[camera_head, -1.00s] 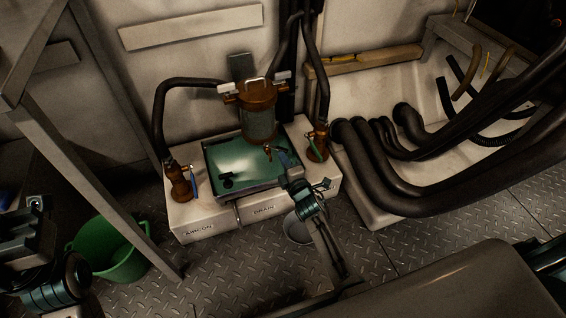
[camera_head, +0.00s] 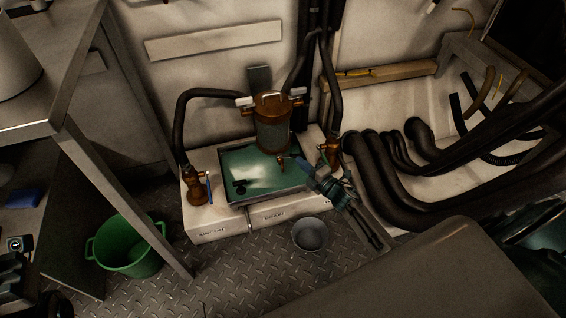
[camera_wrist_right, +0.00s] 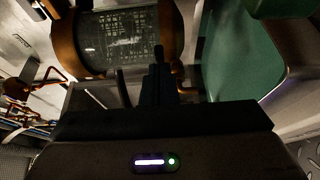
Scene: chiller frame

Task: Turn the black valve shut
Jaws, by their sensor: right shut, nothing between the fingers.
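A brass strainer with a clear bowl (camera_head: 273,130) stands at the back of the green tray (camera_head: 228,160). A small brass tap (camera_head: 281,161) hangs below it. My right gripper (camera_head: 299,164) reaches in from the right and is shut, with its tip close beside this tap. I cannot tell whether it touches. Small black parts (camera_head: 240,187) lie at the tray's front left. No black valve can be made out for certain. In the right wrist view the dark gripper fingers (camera_wrist_right: 157,84) are together below the strainer bowl (camera_wrist_right: 125,38). My left gripper's fingers are out of view.
Brass valves with blue levers stand left (camera_head: 197,188) and right (camera_head: 331,151) of the tray on a white base (camera_head: 225,228). A grey bucket (camera_head: 310,235) and a green bucket (camera_head: 128,244) stand on the floor. Thick black hoses (camera_head: 400,195) crowd the right side.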

